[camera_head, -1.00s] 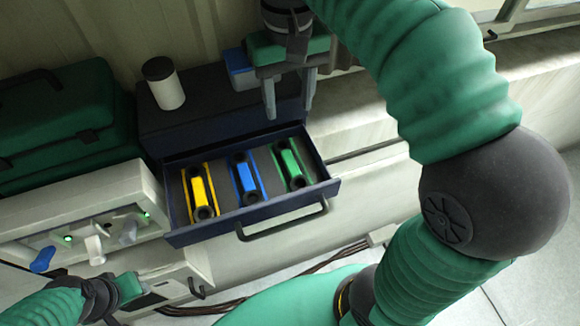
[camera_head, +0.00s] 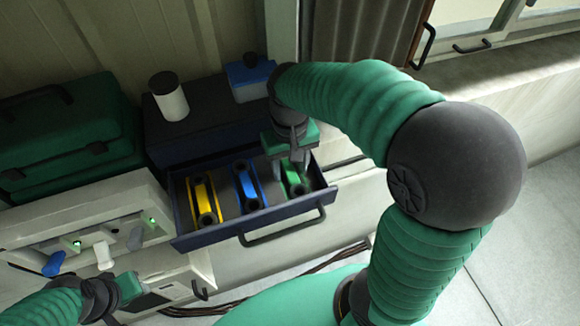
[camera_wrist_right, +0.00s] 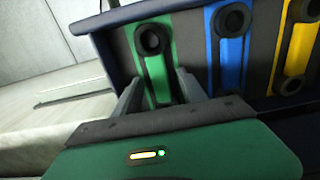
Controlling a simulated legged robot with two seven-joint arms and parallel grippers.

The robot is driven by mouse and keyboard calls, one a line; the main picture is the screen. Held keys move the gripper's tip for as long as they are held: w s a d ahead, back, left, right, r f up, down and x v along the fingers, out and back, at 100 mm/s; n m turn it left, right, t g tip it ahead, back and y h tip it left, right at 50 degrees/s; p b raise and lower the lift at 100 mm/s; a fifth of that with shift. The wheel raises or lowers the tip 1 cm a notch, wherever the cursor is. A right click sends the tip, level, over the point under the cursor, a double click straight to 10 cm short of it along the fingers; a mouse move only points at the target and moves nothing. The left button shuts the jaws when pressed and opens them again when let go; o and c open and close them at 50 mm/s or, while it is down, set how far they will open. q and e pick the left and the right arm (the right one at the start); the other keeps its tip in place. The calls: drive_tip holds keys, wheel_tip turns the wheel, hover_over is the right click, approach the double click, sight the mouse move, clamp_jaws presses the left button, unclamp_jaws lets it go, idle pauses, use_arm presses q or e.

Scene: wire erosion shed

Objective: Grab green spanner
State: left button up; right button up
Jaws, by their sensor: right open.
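The green spanner (camera_head: 293,181) lies in the right slot of the open drawer (camera_head: 255,225), with a blue spanner (camera_head: 246,183) and a yellow spanner (camera_head: 203,196) to its left. My right gripper (camera_head: 292,168) is open and over the green spanner, hiding part of it. In the right wrist view, the two fingers (camera_wrist_right: 158,88) stand on either side of the green spanner (camera_wrist_right: 164,70); I cannot tell whether they touch it. My left gripper (camera_head: 126,290) is at the lower left, by the grey panel, and its fingers are not clear.
The dark blue cabinet (camera_head: 205,128) carries a white bottle with a black cap (camera_head: 169,97) and a blue box (camera_head: 250,80). Green cases (camera_head: 70,150) stand at the left, above a panel with levers (camera_head: 85,232). The drawer's handle (camera_head: 282,230) sticks out in front.

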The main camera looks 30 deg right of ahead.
clamp_jaws()
drive_tip(key=shift+w, duration=0.1)
idle(0.5)
